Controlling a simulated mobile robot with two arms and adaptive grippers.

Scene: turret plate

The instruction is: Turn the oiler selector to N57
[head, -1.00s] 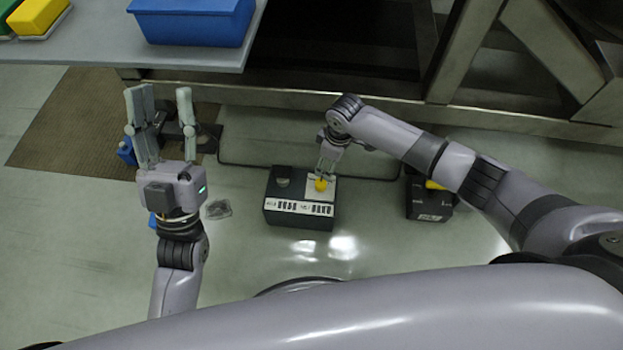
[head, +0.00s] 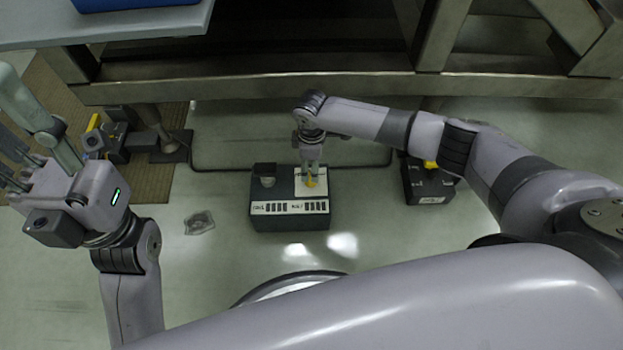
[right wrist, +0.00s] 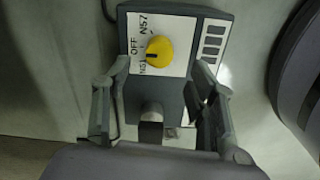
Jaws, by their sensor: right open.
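A dark box (head: 262,222) on the floor carries a yellow selector knob (head: 310,182) on a white label plate. In the right wrist view the knob (right wrist: 161,46) sits beside printed OFF, N57 and a third, hard-to-read label; its dark mark faces the left side, below OFF, but its exact setting is unclear. My right gripper (right wrist: 160,64) is open, fingers spread on either side of the knob in that view; contact cannot be told. In the head view it (head: 311,178) points down at the knob. My left gripper (head: 10,112) is open and empty at the left edge.
A second dark box (head: 428,184) with a yellow part stands at right, partly behind my right arm. A steel frame beam (head: 300,88) crosses behind. A grey table (head: 110,25) holds a blue bin (head: 135,3). A small clear item (head: 200,222) lies on open floor.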

